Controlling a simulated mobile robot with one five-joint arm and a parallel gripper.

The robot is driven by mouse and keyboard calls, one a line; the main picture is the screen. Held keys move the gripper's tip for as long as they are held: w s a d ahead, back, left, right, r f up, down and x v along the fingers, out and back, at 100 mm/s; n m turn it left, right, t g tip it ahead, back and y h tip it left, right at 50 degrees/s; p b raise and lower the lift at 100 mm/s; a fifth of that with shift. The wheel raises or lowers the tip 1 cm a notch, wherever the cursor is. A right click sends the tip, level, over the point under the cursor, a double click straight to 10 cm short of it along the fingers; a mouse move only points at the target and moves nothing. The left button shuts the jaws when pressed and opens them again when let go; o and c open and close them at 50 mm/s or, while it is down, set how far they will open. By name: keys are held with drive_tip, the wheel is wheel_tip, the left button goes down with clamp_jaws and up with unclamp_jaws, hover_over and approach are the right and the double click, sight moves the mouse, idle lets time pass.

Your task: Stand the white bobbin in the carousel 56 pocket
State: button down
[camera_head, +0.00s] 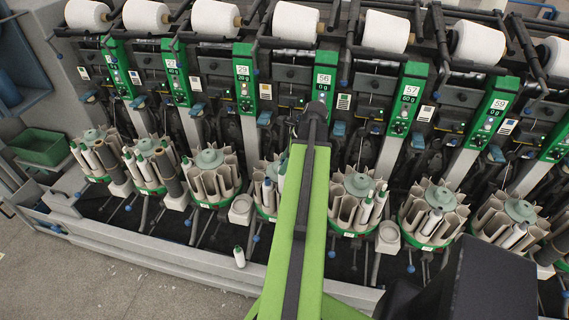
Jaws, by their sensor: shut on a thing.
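The sign marked 56 (324,80) is on a green panel in the middle. The carousel that seems to belong to it (267,210) stands below and left, with its right part hidden by my green arm. White bobbins with green tips (268,190) show in that carousel, one of them close beside my arm. I cannot tell whether that one is held or stands in a pocket. My gripper is hidden behind my arm.
Neighbouring carousels (212,185) and (357,205) stand close on both sides, with bobbins in some pockets. Small light cups (242,209) sit between carousels. A green bin (40,147) is at the left. White cones line the top. The floor at the lower left is clear.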

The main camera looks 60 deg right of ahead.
drive_tip(key=shift+f+b, duration=1.85)
drive_tip(key=shift+f, duration=0.2)
drive_tip(key=shift+f+b, duration=3.3)
drive_tip(key=c, duration=0.7)
unclamp_jaws()
